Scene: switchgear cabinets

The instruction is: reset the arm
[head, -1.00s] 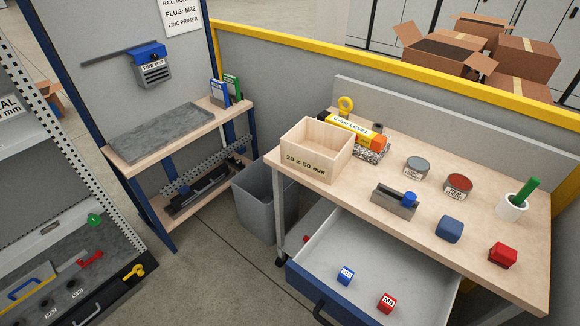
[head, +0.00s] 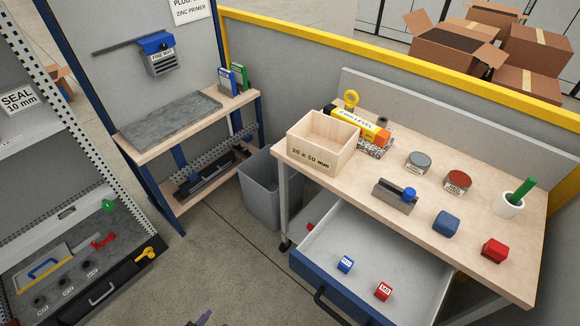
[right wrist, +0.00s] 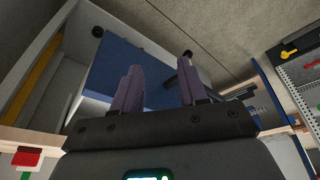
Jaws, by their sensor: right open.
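My right gripper (right wrist: 160,68) shows in the right wrist view with its two purple fingers apart and nothing between them. Beyond the fingers is the blue drawer front (right wrist: 112,62); I cannot tell the distance. My left gripper cannot be made out.
The workbench (head: 420,225) carries a wooden crate (head: 318,155), cans and small blocks. Floor (head: 215,265) is clear.

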